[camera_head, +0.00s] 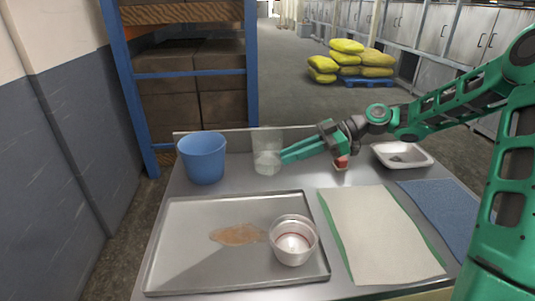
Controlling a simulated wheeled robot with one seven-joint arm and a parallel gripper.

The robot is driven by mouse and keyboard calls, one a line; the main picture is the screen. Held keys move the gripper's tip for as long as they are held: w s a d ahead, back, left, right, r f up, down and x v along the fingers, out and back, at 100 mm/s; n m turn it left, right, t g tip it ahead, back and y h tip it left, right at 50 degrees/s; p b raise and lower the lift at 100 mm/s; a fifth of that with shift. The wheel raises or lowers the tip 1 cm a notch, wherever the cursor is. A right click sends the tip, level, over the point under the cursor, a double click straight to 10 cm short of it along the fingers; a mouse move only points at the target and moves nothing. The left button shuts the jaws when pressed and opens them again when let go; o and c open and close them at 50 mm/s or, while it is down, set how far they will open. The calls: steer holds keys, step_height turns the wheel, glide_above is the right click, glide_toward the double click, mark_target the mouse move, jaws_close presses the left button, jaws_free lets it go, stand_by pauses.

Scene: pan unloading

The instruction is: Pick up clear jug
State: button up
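The clear jug (266,163) stands upright near the back edge of the table, just right of a blue bucket. It is see-through, and its lower part looks whitish. My green gripper (283,157) reaches in from the right, with its fingertips at the jug's right side. The fingertips overlap the jug's edge in this view. I cannot tell whether they touch it, go around it, or how far apart they are.
The blue bucket (202,158) stands left of the jug. In front are a metal tray (182,265) with a brown patch and a clear round container (293,241). A small red object (341,162), a white dish (428,157), a pale mat (375,235) and a blue cloth (445,210) lie right.

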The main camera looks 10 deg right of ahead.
mark_target(271, 174)
steer(key=shift+x, duration=3.35)
jaws_close()
